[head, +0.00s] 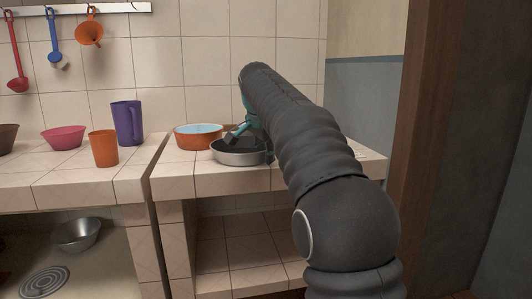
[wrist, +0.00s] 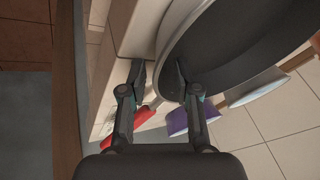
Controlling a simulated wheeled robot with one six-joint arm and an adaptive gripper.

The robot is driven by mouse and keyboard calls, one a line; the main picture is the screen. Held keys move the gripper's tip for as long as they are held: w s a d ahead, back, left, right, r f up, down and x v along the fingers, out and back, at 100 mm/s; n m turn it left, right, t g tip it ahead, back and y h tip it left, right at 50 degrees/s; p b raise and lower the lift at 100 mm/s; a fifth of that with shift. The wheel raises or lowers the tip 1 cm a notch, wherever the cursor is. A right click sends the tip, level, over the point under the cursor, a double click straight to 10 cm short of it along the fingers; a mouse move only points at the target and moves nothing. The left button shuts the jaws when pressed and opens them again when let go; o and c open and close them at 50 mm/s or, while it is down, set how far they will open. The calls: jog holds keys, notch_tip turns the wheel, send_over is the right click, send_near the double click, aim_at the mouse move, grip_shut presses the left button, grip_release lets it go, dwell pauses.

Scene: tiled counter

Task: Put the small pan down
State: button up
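The small pan (head: 240,157) is a round metal pan with a silver wall and a dark inside. In the head view it is level at the right counter section, close to the front edge. I cannot tell whether its base touches the tiles. In the wrist view the pan (wrist: 245,45) fills the upper right. My gripper (head: 246,131) points down at the pan's rim. In the wrist view my gripper (wrist: 159,74) has its fingers spread, one outside the pan wall and one over its dark inside. A gap shows beside the outer finger.
An orange bowl (head: 198,137) with a light blue inside stands close behind the pan. A purple cup (head: 127,123), an orange cup (head: 104,148) and a pink bowl (head: 64,137) stand on the left counter (head: 75,185). A wooden post (head: 425,130) stands at the right.

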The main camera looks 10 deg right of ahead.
jog(key=shift+f, duration=0.1)
jog(key=shift+f+b, duration=0.15)
jog(key=shift+b, duration=0.2)
jog(key=shift+p+v, duration=0.85)
jog(key=shift+v, duration=6.2)
jog(key=s+d+f+n, duration=0.1)
jog(key=s+f+n, duration=0.2)
jog(key=s, duration=0.5)
jog(key=s+f+n+y, duration=0.1)
jog(key=s+f+n, duration=0.2)
jog(key=s+f, duration=0.3)
jog(key=shift+s+d+f+n, duration=0.2)
jog(key=shift+s+d+n, duration=0.2)
jog(key=shift+s, duration=0.55)
jog(key=shift+o, duration=0.2)
jog(key=s+f+n+y, duration=0.1)
jog(key=s+f+n, duration=0.4)
jog(key=s+f, duration=1.3)
notch_tip(320, 180, down, 4)
jog(key=shift+f, duration=0.1)
jog(key=shift+d, duration=0.1)
